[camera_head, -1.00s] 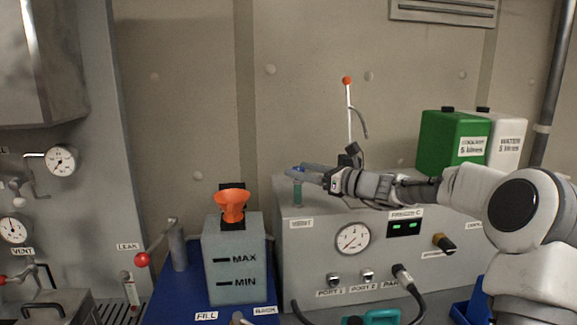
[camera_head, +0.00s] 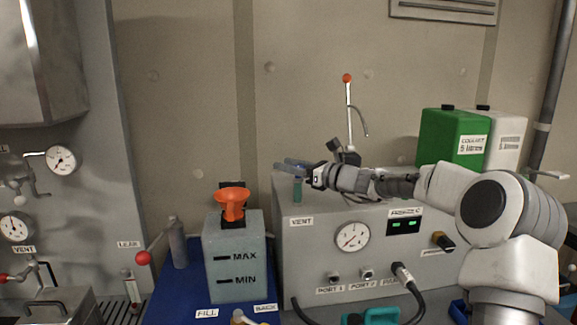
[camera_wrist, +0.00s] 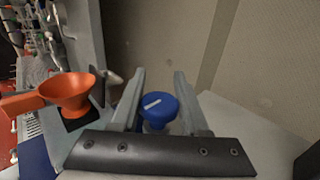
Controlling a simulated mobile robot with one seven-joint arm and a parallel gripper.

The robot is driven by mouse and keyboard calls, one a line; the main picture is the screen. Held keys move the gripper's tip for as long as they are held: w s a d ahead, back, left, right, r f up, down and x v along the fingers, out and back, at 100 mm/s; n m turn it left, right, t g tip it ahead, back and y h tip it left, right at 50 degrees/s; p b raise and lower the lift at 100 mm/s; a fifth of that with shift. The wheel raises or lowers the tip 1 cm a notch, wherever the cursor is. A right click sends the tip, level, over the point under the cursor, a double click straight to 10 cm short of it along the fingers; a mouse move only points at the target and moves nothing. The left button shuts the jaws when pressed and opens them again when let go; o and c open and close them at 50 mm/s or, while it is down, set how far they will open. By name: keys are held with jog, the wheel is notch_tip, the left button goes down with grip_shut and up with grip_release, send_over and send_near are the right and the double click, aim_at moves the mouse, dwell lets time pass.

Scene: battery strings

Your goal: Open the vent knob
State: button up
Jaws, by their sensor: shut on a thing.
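The vent knob (camera_wrist: 160,108) is blue with a white line on top and sits between my fingers in the wrist view. The line runs nearly across the picture, its right end slightly higher. My gripper (camera_wrist: 158,95) is shut on the knob, with one finger on each side. In the head view my gripper (camera_head: 290,165) lies over the green stem (camera_head: 297,190) above the VENT label (camera_head: 301,222), on the grey unit's left front corner. The fingers largely hide the knob there.
The grey tank with an orange funnel (camera_head: 232,203) stands left of the grey unit (camera_head: 300,265). A lever with an orange ball (camera_head: 347,78) rises behind my wrist. Green (camera_head: 450,140) and white (camera_head: 503,138) canisters stand at the right rear.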

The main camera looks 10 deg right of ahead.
grip_shut()
